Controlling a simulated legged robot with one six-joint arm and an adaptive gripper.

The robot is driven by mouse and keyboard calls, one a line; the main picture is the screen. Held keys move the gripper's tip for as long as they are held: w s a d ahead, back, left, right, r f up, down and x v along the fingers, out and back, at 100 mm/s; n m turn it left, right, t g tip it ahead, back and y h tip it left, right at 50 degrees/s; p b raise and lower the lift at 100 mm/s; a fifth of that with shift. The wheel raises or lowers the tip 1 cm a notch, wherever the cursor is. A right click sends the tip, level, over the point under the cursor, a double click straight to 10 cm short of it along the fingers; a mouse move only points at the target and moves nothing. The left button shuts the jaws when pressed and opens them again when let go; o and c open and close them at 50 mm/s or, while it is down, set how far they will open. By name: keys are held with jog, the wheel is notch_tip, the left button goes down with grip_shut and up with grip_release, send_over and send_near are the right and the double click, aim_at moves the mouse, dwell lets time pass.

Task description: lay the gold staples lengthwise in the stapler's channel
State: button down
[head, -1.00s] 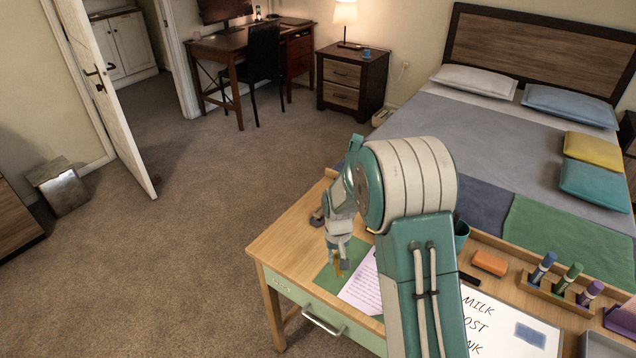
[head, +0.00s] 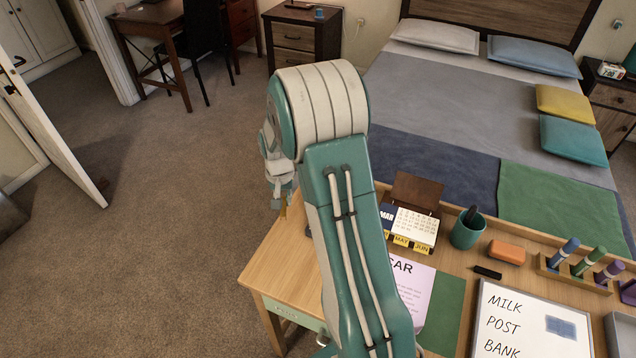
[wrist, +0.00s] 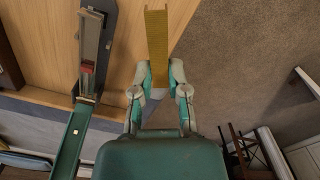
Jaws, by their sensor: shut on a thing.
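My gripper (wrist: 157,88) is shut on the gold staples (wrist: 165,45), a long strip held at one end and reaching up the wrist view. In that view the open stapler (wrist: 109,45) lies left of the strip, apart from it. Its channel (wrist: 91,35) runs roughly along the same direction as the strip, with a red block (wrist: 88,68) in it. Its green upper arm (wrist: 70,145) is swung back toward the bottom left. In the head view my gripper (head: 280,192) shows partly at the desk's left end; my arm hides the stapler.
On the desk (head: 265,262) are a flip calendar (head: 413,228), a teal pen cup (head: 467,232), an orange block (head: 507,252), a marker rack (head: 575,276) and a whiteboard (head: 520,325). A printed sheet (head: 410,285) lies on the green blotter (head: 443,315). The desk's left end looks clear.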

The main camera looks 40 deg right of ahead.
jog(key=s+d+r+m, duration=0.2)
jog(key=d+m, duration=0.3)
jog(key=d, duration=0.4)
jog(key=shift+s+d, duration=0.3)
jog(key=shift+s, duration=0.6)
jog(key=shift+f, duration=2.8)
jog(key=shift+f, duration=0.95)
jog(key=c, duration=0.6)
grip_release()
jog(key=shift+o, duration=0.2)
jog(key=shift+r, duration=0.1)
notch_tip(320, 180, up, 12)
jog(key=shift+f, duration=0.2)
